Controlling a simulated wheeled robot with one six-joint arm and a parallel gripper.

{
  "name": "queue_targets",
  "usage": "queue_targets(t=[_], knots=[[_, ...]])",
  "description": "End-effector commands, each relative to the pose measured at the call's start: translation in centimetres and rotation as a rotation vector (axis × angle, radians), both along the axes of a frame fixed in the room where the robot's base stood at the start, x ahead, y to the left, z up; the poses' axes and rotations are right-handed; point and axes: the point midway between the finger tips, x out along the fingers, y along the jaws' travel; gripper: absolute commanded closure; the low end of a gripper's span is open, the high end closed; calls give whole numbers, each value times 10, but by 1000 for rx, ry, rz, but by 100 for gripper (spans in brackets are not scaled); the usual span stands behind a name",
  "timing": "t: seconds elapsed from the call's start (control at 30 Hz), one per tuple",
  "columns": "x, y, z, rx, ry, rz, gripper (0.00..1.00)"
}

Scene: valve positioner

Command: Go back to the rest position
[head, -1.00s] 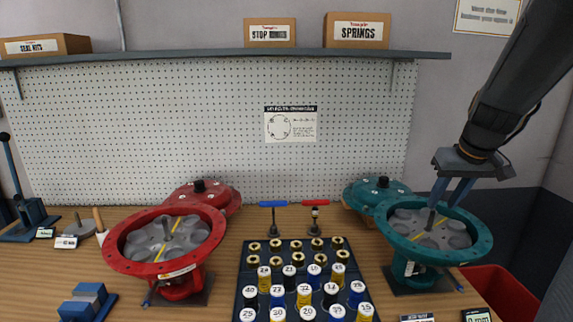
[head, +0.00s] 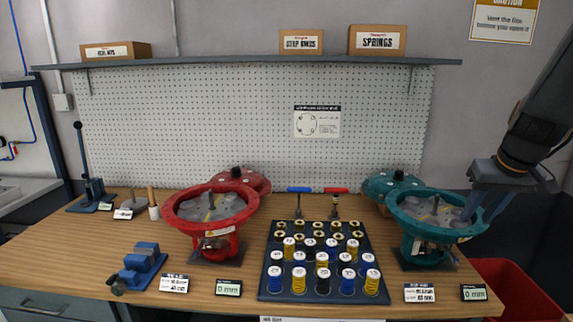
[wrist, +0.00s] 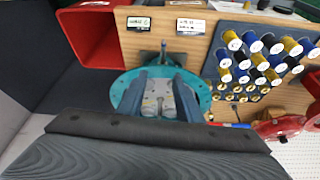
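My gripper (head: 484,208) is at the right side of the teal actuator housing (head: 410,212). Its two fingers point down and are apart, with nothing between them. In the wrist view my gripper (wrist: 163,78) looks down over the teal housing (wrist: 122,88), and grey plate shows between the fingers. The teal housing is open on top, with a grey plate and stem inside. Whether a finger touches its rim I cannot tell. The red housing (head: 238,240) stands open at the left with a similar plate.
A dark tray (head: 270,255) of springs lies between the housings. Red (head: 247,177) and teal (head: 388,183) covers sit behind them. A red bin (head: 518,285) is at the lower right. A blue clamp block (head: 142,262) is at the left front. A shelf (head: 250,62) runs above.

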Motion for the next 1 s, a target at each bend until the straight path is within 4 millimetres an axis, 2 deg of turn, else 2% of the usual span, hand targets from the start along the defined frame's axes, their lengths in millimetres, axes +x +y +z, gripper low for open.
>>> queue_targets(t=[0.27, 0.37, 0.57, 0.67, 0.8, 0.9, 1.0], knots=[[-7, 44, -22, 17, 42, 25, 68], [-12, 66, -33, 25, 62, 35, 68], [-32, 121, -61, 37, 118, 67, 68], [-50, 156, -80, 39, 156, 91, 68], [-89, 209, -108, 36, 219, 131, 68], [-115, 233, -123, 30, 252, 152, 68], [-131, 246, -132, 25, 272, 162, 68]])
